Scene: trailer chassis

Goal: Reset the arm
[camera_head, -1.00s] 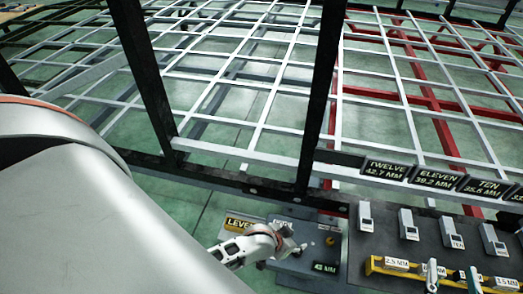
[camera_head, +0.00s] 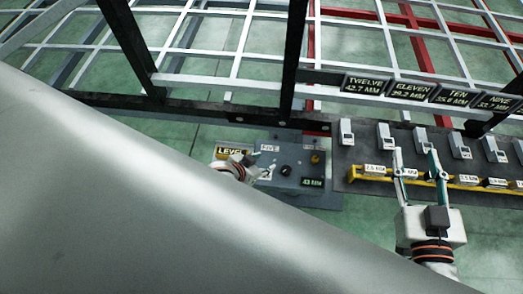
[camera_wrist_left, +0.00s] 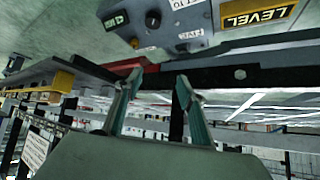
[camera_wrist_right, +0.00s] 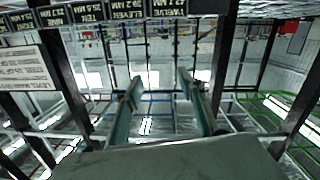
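My left gripper (camera_head: 264,163) is beside the LEVEL sign, over the control panel, in the head view; my own arm partly hides it. Its fingers are apart and empty in the left wrist view (camera_wrist_left: 158,84). My right gripper (camera_head: 416,162) points up the head picture, in front of the yellow rail with white labels. Its fingers are apart with nothing between them, as the right wrist view (camera_wrist_right: 160,78) also shows. My pale grey arm fills the lower left of the head view.
The control panel (camera_head: 290,182) carries knobs and a 43 MM display. A dark board (camera_head: 410,139) holds several grey devices, with the yellow labelled rail (camera_head: 465,182) along it. Behind stand black posts (camera_head: 293,60), a white and red lattice frame, and size signs (camera_head: 410,90).

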